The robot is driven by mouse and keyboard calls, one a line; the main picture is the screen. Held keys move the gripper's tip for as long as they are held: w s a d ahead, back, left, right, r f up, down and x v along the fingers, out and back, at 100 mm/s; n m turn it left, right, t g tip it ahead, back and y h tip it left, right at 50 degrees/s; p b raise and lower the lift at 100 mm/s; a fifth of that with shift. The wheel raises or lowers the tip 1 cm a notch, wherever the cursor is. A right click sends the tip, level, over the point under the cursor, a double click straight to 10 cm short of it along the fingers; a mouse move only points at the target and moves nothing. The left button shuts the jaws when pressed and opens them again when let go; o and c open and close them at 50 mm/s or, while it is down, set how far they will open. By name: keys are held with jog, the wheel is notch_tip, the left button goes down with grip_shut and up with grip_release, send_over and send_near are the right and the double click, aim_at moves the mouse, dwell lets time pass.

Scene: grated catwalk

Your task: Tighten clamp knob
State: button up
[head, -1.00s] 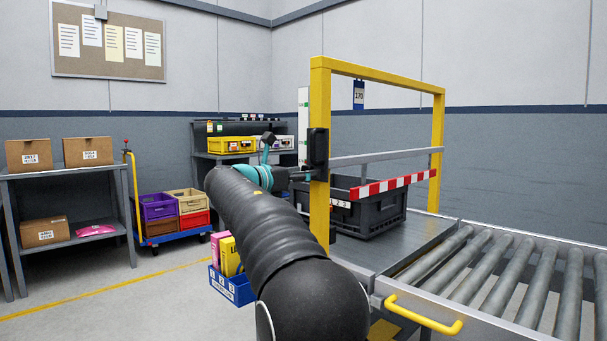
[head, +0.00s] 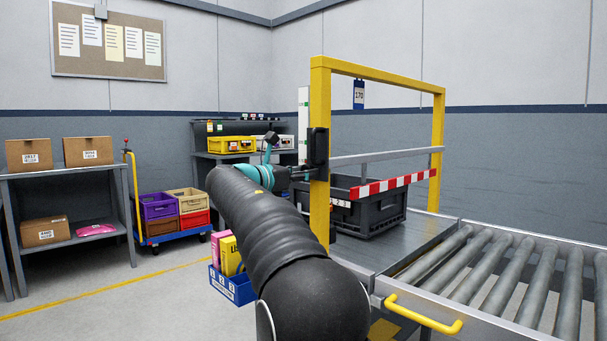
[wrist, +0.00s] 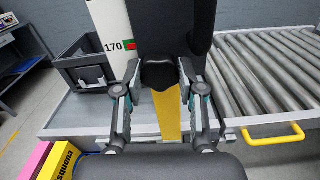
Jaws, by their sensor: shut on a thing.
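The clamp knob (wrist: 158,74) is a dark lobed knob in the wrist view, below a tall black block (wrist: 173,30) in front of the yellow post (wrist: 167,115). My gripper (wrist: 160,78) is shut on the knob, one finger on each side of it. In the head view my gripper (head: 300,174) reaches the left side of the yellow post (head: 320,105), just below the black block (head: 319,147). The knob itself is hard to make out there. A white scale strip (head: 304,110) stands beside the post; the wrist view shows it marked 170 (wrist: 115,40).
A dark grey crate (head: 375,222) sits on the metal table behind the post. A red-and-white bar (head: 392,184) crosses the yellow frame. A roller conveyor (head: 500,270) with a yellow handle (head: 425,315) lies to the right. A blue bin (head: 232,287) is below my arm.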

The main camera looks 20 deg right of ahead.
jog(key=m+b, duration=0.7)
jog(key=m, duration=1.6)
jog(key=shift+b, duration=0.35)
jog(key=o, duration=1.1)
jog(key=shift+o, duration=0.2)
jog(key=shift+r, duration=0.1)
